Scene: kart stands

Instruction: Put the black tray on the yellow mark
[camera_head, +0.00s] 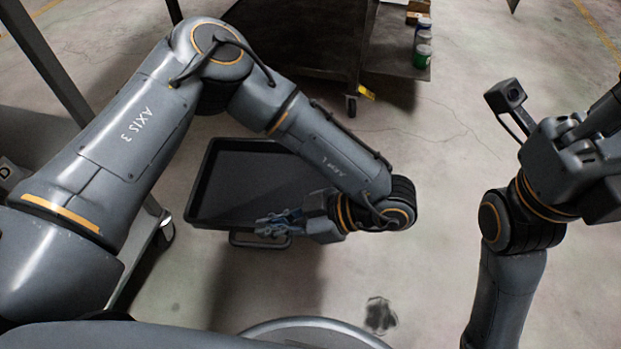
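The black tray (235,185) is a shallow rectangular tray with a raised rim, left of centre, and looks empty. My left forearm hides its right side. A bar handle (256,243) shows at its near side. My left gripper (268,227) has its fingers at the tray's near rim by this handle and appears shut on it. The tray seems to hang above the floor, with a shadow below it. My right gripper (596,150) is at the right edge, away from the tray, and its fingers cannot be made out. No yellow mark for the tray can be identified with certainty.
A dark cart (295,45) on casters stands at the back, with a small yellow patch (365,92) at its corner. Another stand's caster (165,232) shows at left. The floor between my arms is clear.

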